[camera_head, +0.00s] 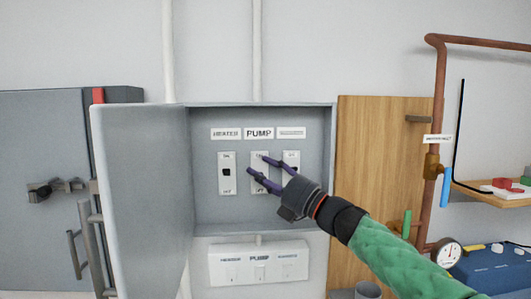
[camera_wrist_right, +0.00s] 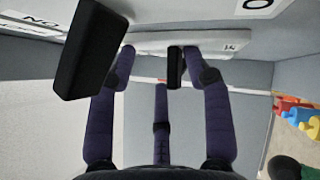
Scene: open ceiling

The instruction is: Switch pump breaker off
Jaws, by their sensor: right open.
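The pump switch (camera_head: 260,188) is the middle plate of three in the open grey breaker box (camera_head: 210,212), under a PUMP label (camera_head: 258,133). My right gripper (camera_head: 257,165) reaches in from the lower right, its purple fingers open in front of this plate and hiding its toggle. In the right wrist view, the fingers (camera_wrist_right: 160,58) are spread around a small black toggle (camera_wrist_right: 175,68) on a white plate. I cannot tell whether they touch it. The toggle's position is unclear. My left gripper is out of view.
The heater switch (camera_head: 227,175) is left of the pump plate; another switch (camera_head: 292,160) is close on its right. The box door (camera_head: 140,200) hangs open at left. A lower label panel (camera_head: 258,264) sits below. Copper pipes (camera_head: 438,110) stand at right.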

